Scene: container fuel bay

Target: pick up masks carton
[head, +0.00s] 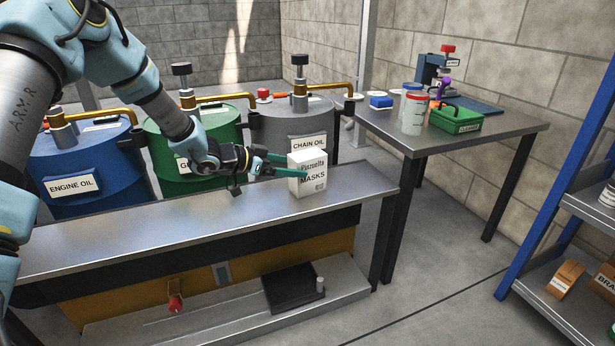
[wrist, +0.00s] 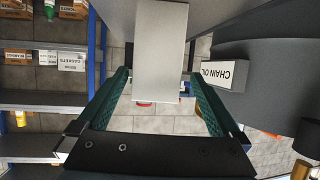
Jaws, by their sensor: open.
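The masks carton (head: 308,174) is a white box lettered "MASKS". It stands upright on the metal bench (head: 200,222), near its right end. My gripper (head: 283,168) is at the carton's left side in the head view, with its green fingers level and one finger seen in front of the carton's face. In the wrist view, the carton (wrist: 161,50) shows as a pale block between the two spread fingers of my gripper (wrist: 160,95), with a gap on each side. The jaws are open and do not hold it.
Blue, green and grey drums (head: 295,130) stand behind the bench, the grey one labelled "CHAIN OIL". A side table (head: 450,137) at the right bears a green crate (head: 457,122) and a white container (head: 412,115). A blue-framed shelf (head: 555,200) stands far right. The bench left of the carton is clear.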

